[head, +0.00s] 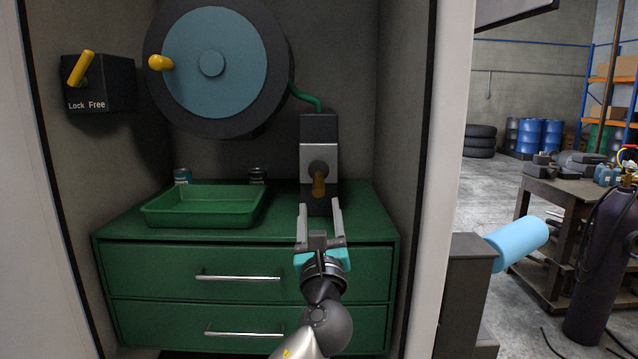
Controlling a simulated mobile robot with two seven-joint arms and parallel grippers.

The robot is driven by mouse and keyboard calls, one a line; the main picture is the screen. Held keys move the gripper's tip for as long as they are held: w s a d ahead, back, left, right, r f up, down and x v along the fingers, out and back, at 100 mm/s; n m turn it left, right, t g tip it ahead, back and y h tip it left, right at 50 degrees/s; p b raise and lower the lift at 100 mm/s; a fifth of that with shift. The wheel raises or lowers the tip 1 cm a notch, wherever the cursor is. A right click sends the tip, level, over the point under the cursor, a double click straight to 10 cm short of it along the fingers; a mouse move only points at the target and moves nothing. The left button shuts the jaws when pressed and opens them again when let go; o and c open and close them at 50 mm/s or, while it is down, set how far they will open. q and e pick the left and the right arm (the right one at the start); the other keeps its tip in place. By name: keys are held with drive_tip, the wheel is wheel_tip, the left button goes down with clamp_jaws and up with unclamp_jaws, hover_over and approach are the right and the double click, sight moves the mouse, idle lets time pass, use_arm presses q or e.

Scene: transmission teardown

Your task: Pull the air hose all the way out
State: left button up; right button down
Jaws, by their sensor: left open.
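The air hose (305,98) is a short green length running from the right side of the reel (217,100) down to a dark and grey block (319,140). An orange-brown fitting (319,183) sticks out of the front of this block. The reel is a dark disc with a blue face and a yellow knob (160,62). My left gripper (320,208) is open and empty, its two fingers pointing up just below and either side of the fitting. I cannot tell how far in front of it they are. My right gripper is not in view.
A lever box marked Lock and Free (98,83) is on the left wall. A green tray (160,218) and two small cans stand on the green drawer cabinet (370,222). Cabinet walls close in both sides. A workbench (565,190) and gas cylinder (598,270) stand right.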

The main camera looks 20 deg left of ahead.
sight(317, 171)
use_arm(q)
drive_tip(key=x, duration=0.8)
drive_tip(key=shift+w, duration=0.15)
clamp_jaws()
idle(0.4)
idle(0.9)
